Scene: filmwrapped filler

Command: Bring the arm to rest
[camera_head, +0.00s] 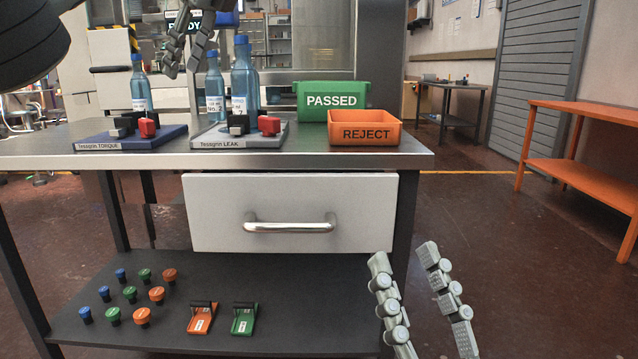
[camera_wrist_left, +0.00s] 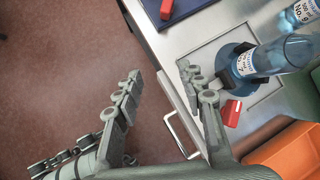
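My left gripper (camera_head: 181,66) hangs above the table at the upper left, over the row of bottles. In the left wrist view its two fingers (camera_wrist_left: 160,78) are spread with nothing between them. My right gripper (camera_head: 404,258) is low in front of the lower shelf's right end, its fingers apart and empty. Blue bottles stand on the table: one at the left (camera_head: 140,88), one in the middle (camera_head: 214,88) and one at the right (camera_head: 242,80). A bottle (camera_wrist_left: 256,62) also shows beside a finger in the left wrist view.
The torque station (camera_head: 90,145) and leak station (camera_head: 215,141) carry black and red blocks. A green PASSED bin (camera_head: 331,88) and an orange REJECT bin (camera_head: 365,133) stand at the right. The drawer (camera_head: 220,205) is shut. Several caps and two clamps lie on the lower shelf (camera_head: 290,300).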

